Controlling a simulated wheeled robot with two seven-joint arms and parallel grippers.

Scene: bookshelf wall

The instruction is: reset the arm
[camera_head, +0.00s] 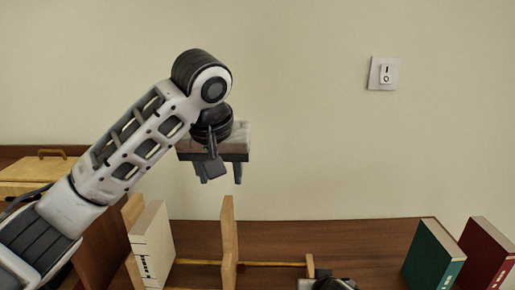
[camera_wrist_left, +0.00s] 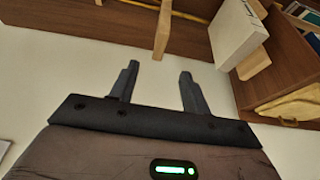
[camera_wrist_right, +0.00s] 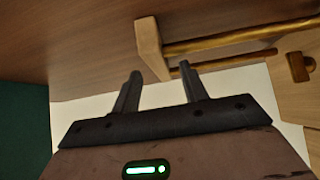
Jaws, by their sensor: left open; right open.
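My left arm comes in from the left of the head view, bent at a raised joint. Its left gripper (camera_head: 224,174) hangs down, open and empty, in front of the wall and above the wooden rack. In the left wrist view its two fingers (camera_wrist_left: 159,75) are apart with nothing between them. My right gripper shows in the right wrist view (camera_wrist_right: 160,75), open and empty, close to the rack's wooden end piece (camera_wrist_right: 150,48) and rod (camera_wrist_right: 235,38). In the head view only a small part of my right arm shows at the bottom edge.
A white book (camera_head: 152,245) stands left of an upright wooden divider (camera_head: 229,242). A green book (camera_head: 433,256) and a red book (camera_head: 487,255) stand at the right. A wooden box (camera_head: 40,175) is at far left. A switch (camera_head: 384,73) is on the wall. The brown shelf (camera_head: 370,240) has clear room mid-right.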

